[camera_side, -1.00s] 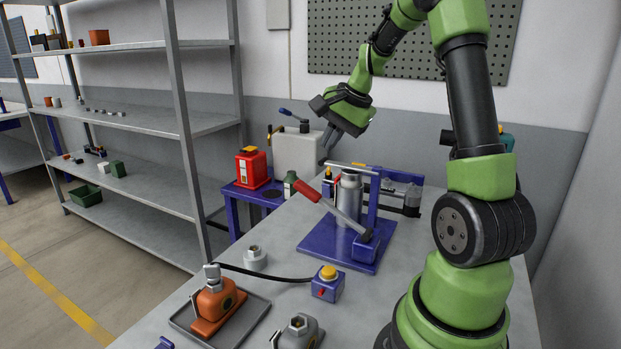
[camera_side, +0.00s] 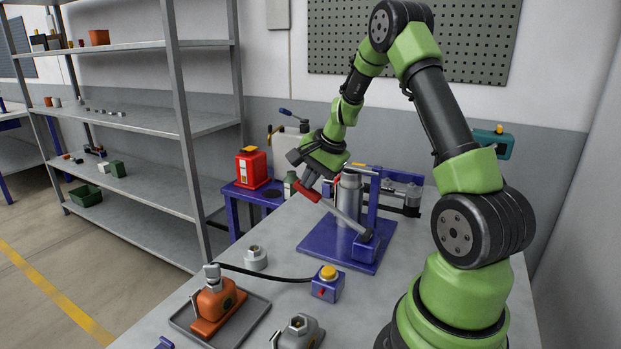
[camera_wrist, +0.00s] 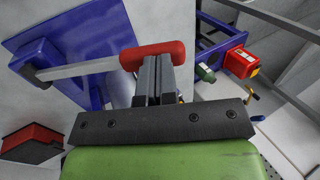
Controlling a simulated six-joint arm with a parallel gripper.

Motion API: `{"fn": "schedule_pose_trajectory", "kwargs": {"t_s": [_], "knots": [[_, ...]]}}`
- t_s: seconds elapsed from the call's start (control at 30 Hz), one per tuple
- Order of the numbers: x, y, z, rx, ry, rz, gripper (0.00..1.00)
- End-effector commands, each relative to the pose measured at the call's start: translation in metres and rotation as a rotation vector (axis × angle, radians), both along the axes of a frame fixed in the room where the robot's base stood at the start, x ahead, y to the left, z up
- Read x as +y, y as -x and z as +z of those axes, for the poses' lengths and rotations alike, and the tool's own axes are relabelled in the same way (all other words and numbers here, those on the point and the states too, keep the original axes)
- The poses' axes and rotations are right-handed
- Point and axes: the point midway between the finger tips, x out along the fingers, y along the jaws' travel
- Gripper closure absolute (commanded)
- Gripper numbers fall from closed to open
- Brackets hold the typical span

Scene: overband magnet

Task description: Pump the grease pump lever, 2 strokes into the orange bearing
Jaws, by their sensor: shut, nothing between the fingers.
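The grease pump (camera_side: 348,195) stands on a blue base plate, with a grey cylinder and a lever (camera_side: 345,216) that slopes up to the left to a red handle (camera_side: 307,193). My gripper (camera_side: 312,180) is shut and empty, right at the red handle. In the wrist view the shut fingers (camera_wrist: 154,72) end at the red handle (camera_wrist: 153,55); I cannot tell whether they touch it.
A blue box with a yellow button (camera_side: 328,284) stands on the bench near the hose end. A grey bearing (camera_side: 299,332) and a small grey fitting (camera_side: 255,257) stand nearby. A red can (camera_side: 252,167) is on a blue stand behind. Shelves (camera_side: 140,120) fill the left.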

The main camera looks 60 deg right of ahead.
Motion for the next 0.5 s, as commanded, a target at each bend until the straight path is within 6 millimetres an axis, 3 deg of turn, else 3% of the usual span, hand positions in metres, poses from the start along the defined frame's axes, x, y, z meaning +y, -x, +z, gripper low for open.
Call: {"fn": "schedule_pose_trajectory", "kwargs": {"t_s": [0.27, 0.5], "knots": [[0.0, -0.004, -0.006, 0.039, 0.0, 0.002, 1.0], [0.0, -0.016, -0.023, 0.151, 0.001, 0.004, 1.0]]}}
